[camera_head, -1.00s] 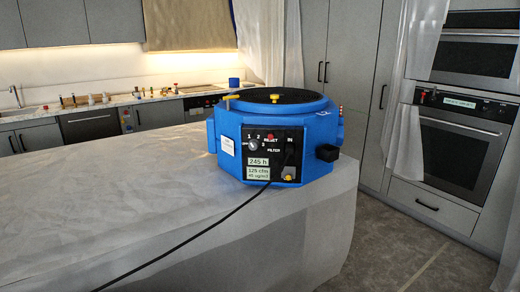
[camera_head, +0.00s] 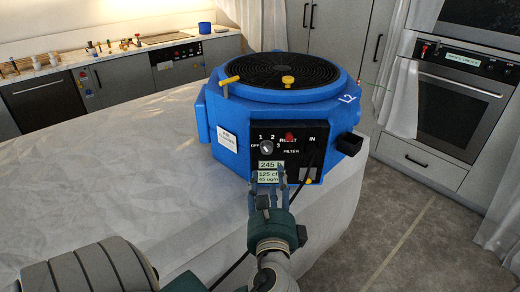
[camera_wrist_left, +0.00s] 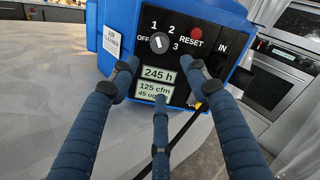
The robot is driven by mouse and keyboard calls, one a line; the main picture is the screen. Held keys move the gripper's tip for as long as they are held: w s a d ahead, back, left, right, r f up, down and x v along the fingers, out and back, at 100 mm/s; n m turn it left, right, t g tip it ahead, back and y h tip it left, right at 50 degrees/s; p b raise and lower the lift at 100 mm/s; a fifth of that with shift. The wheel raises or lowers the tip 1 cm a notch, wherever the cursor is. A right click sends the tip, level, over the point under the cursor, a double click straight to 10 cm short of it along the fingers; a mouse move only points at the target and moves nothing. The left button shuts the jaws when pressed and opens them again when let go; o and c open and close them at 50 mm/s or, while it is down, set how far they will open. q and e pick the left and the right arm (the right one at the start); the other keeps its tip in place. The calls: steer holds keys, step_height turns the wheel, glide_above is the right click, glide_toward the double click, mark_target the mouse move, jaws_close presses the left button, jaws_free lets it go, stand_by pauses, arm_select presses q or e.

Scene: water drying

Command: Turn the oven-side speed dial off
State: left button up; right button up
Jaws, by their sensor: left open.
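A blue air cleaner (camera_head: 228,122) with a round black top grille stands on the covered counter. Its speed dial (camera_head: 266,148) is a small pale knob on the black front panel, with the marks OFF, 1, 2 and 3 around it. The dial (camera_wrist_left: 158,42) is larger in the left wrist view; I cannot tell for sure which mark it points to. My left gripper (camera_head: 271,178) is open and empty in front of the panel, below the dial. In the left wrist view its fingers (camera_wrist_left: 162,76) are spread around the 245 h display, apart from the dial. My right gripper is not in view.
A red reset knob (camera_head: 289,137) sits right of the dial. A black cable hangs from the panel's right side. The oven (camera_head: 456,104) is at the right; the white-covered counter (camera_head: 110,185) is clear at left.

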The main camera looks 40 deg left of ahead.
mark_target(267, 152)
arm_select(q)
steer(key=p+x, duration=0.1)
steer(key=x, duration=0.2)
steer(key=r+p+x, duration=0.1)
steer(key=x, duration=0.1)
steer(key=p+x, duration=0.1)
steer(key=x, duration=0.2)
steer(key=shift+w+a+r, duration=0.2)
steer(key=shift+a, duration=0.15)
steer(key=shift+w+a, duration=0.4)
steer(key=shift+w, duration=0.1)
steer(key=shift+w+a+f, duration=0.1)
steer(key=shift+a, duration=0.1)
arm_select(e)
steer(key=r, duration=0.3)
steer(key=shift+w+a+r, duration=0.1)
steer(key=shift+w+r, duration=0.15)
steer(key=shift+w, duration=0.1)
arm_select(q)
steer(key=c, duration=1.1)
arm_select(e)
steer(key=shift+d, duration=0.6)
